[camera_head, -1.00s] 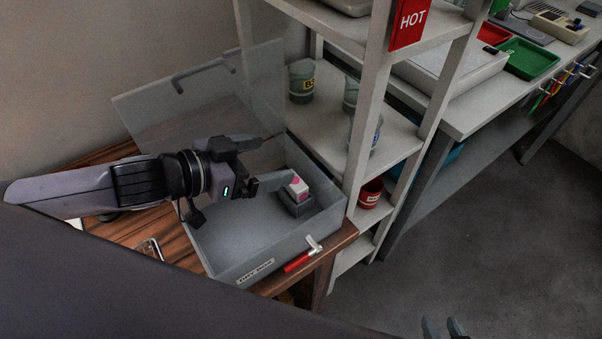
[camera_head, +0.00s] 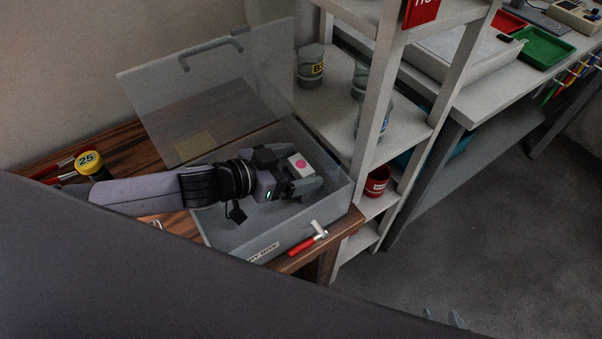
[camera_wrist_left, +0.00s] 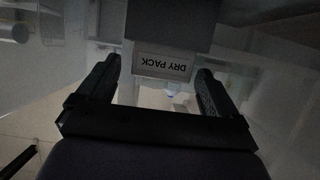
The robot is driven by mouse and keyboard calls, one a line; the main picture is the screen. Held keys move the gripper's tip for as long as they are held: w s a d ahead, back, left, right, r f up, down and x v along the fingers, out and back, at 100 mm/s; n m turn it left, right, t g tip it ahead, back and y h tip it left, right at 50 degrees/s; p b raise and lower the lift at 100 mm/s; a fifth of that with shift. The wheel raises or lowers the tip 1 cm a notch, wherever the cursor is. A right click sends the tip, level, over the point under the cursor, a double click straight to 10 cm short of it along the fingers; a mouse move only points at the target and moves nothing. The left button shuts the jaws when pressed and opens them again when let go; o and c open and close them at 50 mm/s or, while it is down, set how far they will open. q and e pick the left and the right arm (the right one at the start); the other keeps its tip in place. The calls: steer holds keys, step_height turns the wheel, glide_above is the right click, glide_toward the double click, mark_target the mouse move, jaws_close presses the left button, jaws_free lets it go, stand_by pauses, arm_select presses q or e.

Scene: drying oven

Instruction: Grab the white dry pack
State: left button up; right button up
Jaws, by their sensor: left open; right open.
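The white dry pack (camera_head: 300,161), a small block with a pink dot on top, is inside the open grey dry box (camera_head: 290,236), near its right end. My left gripper (camera_head: 308,182) reaches into the box with its fingers open at the pack. In the left wrist view the pack's "DRY PACK" label (camera_wrist_left: 164,66) shows upside down between the two open fingers, with visible gaps on the sides. Whether a finger touches it cannot be told. The fingertips of my right gripper (camera_head: 443,316) show faintly at the bottom edge, apart and empty, above the floor.
The box's clear lid (camera_head: 215,90) stands open behind. A red-handled tool (camera_head: 307,240) lies at the box's front right. A shelf rack (camera_head: 370,130) with cups and a red can (camera_head: 377,181) stands close on the right.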

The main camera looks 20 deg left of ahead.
arm_select(q)
steer(key=shift+x, duration=1.1)
steer(key=c, duration=1.1)
